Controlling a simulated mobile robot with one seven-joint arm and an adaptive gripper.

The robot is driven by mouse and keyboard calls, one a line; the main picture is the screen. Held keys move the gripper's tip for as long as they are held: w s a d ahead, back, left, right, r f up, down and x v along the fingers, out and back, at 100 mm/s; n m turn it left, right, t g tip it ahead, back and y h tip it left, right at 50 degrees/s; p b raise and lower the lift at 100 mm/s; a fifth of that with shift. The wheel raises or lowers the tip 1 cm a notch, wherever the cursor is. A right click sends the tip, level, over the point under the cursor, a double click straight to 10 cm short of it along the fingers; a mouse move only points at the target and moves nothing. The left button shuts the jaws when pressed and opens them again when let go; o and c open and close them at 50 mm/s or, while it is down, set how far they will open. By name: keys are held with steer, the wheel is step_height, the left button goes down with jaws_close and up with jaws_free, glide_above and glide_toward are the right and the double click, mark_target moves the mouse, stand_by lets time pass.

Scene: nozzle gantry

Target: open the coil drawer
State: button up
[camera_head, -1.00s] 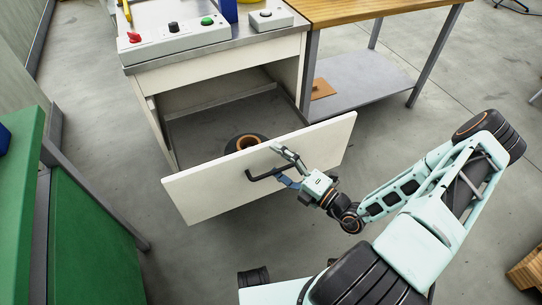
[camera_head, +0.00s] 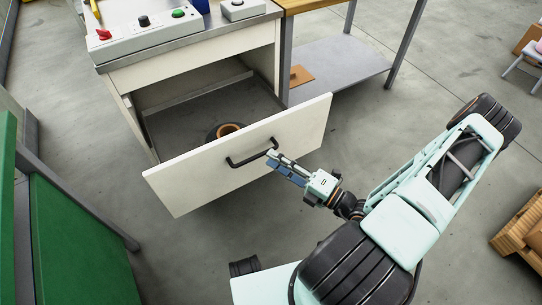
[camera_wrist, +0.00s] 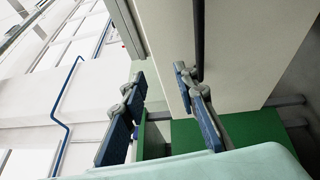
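The coil drawer is a white drawer with a wide front panel (camera_head: 225,175), pulled well out of the cabinet. Its dark handle (camera_head: 250,158) is on the front face. A dark coil with an orange-brown centre (camera_head: 228,130) lies inside the drawer. My gripper (camera_head: 272,163) is just in front of the handle's right end. In the wrist view my gripper (camera_wrist: 160,88) has its two blue fingers apart with nothing between them. The dark handle bar (camera_wrist: 198,38) shows beyond the right finger, outside the gap.
A control box with buttons (camera_head: 150,36) stands on the cabinet top. A wooden-topped bench with a grey lower shelf (camera_head: 340,72) is to the right. A green cabinet (camera_head: 75,245) is at left, and a wooden pallet (camera_head: 522,235) at right. Floor around the drawer is clear.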

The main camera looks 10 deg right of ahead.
steer(key=shift+f+v, duration=0.1)
steer(key=shift+v, duration=0.8)
steer(key=shift+f+v, duration=0.15)
steer(key=shift+v, duration=0.8)
